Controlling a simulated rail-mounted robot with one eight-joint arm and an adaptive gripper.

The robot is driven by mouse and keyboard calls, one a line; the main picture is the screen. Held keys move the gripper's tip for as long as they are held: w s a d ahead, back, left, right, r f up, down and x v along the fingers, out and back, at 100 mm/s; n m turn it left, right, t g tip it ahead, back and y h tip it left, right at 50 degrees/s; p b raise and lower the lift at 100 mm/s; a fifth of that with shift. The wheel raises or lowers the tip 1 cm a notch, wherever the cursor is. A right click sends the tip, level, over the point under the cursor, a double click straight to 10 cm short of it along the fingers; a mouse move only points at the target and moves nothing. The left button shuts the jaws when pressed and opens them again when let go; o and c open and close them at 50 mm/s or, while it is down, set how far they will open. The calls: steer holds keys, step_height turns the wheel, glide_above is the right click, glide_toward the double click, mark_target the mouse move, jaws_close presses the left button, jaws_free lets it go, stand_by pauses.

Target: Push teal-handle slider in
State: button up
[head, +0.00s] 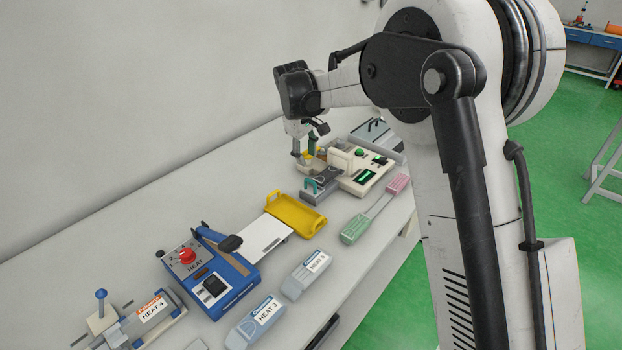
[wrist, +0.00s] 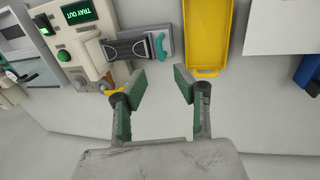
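The slider is a dark grey tray (wrist: 132,47) with a teal handle (wrist: 158,45). It sticks out of the cream machine (wrist: 92,48), whose green display reads "TRAY OUT" (wrist: 78,13). In the head view the tray (head: 322,188) and its teal handle (head: 309,185) show on the side of the machine facing the yellow tray. My gripper (wrist: 158,87) is open and empty, its green-padded fingers apart. In the wrist view the handle lies just beyond the fingertips, between them, and I see no contact. In the head view my gripper (head: 303,156) is above the bench's wall side, beside the machine.
A yellow tray (head: 297,221) lies beside the slider. A small yellow part (wrist: 109,89) of the machine is close to my left finger. A blue heat device (head: 208,272), a pink-and-green tool (head: 355,229) and labelled grey blocks stand on the bench. The wall-side strip is clear.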

mark_target(311, 181)
steer(key=f, duration=0.3)
steer(key=w+d+f, duration=0.1)
steer(key=f, duration=0.6)
steer(key=shift+w+d+f, duration=0.15)
steer(key=shift+w+f, duration=0.1)
steer(key=shift+w, duration=0.1)
jaws_close()
